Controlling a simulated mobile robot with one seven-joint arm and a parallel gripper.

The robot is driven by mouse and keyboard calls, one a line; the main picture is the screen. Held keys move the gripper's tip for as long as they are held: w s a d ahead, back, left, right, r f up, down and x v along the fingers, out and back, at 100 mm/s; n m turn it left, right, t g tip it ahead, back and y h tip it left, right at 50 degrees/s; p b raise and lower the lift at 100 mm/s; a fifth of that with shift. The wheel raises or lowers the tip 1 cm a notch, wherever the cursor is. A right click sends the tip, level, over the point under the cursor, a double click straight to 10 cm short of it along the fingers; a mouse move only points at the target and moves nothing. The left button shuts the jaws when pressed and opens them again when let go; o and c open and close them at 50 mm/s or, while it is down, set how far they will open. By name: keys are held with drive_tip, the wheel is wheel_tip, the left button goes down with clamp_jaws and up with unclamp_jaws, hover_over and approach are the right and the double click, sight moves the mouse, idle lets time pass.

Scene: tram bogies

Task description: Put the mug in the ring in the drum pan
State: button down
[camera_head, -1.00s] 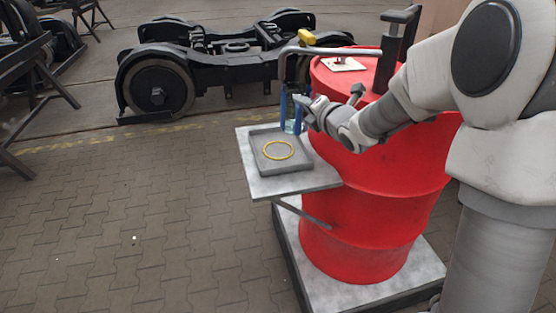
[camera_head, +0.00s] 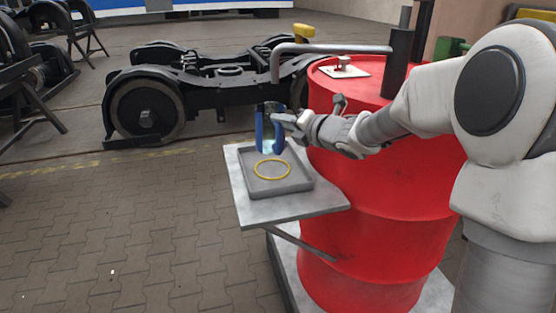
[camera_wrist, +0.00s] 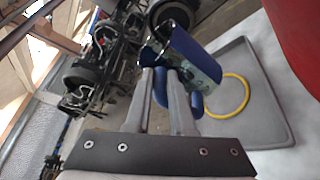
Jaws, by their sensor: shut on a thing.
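The mug (camera_head: 270,146) is blue with a pale printed side. It looks upright in the head view, above the back part of the grey drum pan (camera_head: 300,186). My gripper (camera_head: 284,120) reaches it from the right and is shut on it. In the wrist view my gripper's fingers (camera_wrist: 160,76) are at the mug's blue handle, with the mug (camera_wrist: 192,56) just beyond. The yellow ring (camera_head: 259,176) lies flat on the pan floor, in front of the mug. It also shows in the wrist view (camera_wrist: 246,92). Nothing stands in the ring.
A grey bent pipe (camera_head: 330,48) runs from the drum top and turns down over the mug. The red drum (camera_head: 385,190) stands right of the pan. A metal shelf (camera_head: 300,208) carries the pan. A black bogie (camera_head: 145,115) stands behind, on paving.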

sight(274, 143)
wheel_tip(274, 143, down, 7)
drive_tip(key=b, duration=0.2)
idle(0.3)
drive_tip(key=shift+f+b, duration=0.15)
drive_tip(key=shift+b, duration=0.2)
drive_tip(key=c, duration=0.8)
unclamp_jaws()
drive_tip(key=shift+o, duration=0.2)
drive_tip(key=shift+r+p, duration=0.25)
drive_tip(key=shift+p, duration=0.1)
drive_tip(key=p+v, duration=0.2)
drive_tip(key=v, duration=1)
drive_tip(key=shift+s+f, duration=0.1)
